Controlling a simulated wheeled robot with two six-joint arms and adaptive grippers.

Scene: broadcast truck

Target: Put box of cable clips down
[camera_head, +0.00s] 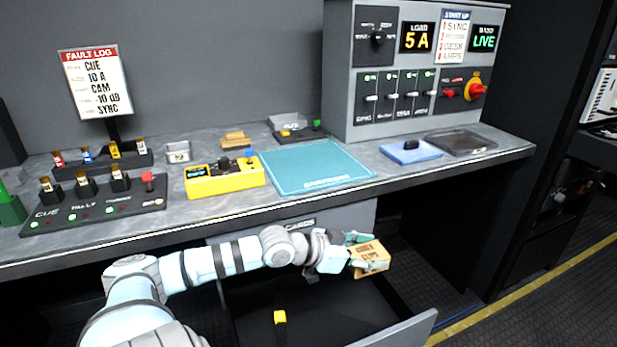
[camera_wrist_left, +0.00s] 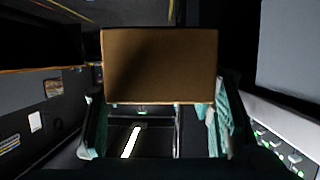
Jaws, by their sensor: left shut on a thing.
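The box of cable clips (camera_head: 371,258) is a small tan carton with dark lettering on it. My left gripper (camera_head: 362,254) is shut on the box and holds it in the air, in front of the desk's front edge and above the right part of the open drawer. In the left wrist view the box (camera_wrist_left: 160,65) shows as a plain brown face between the two teal fingers. My right gripper is in neither view.
The open drawer (camera_head: 392,335) holds a small yellow-topped item (camera_head: 280,317). On the desk are a teal mat (camera_head: 315,167), a yellow meter (camera_head: 224,178), a blue pad (camera_head: 410,153), a dark tray (camera_head: 460,142) and a switch panel (camera_head: 93,203). The mat is bare.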

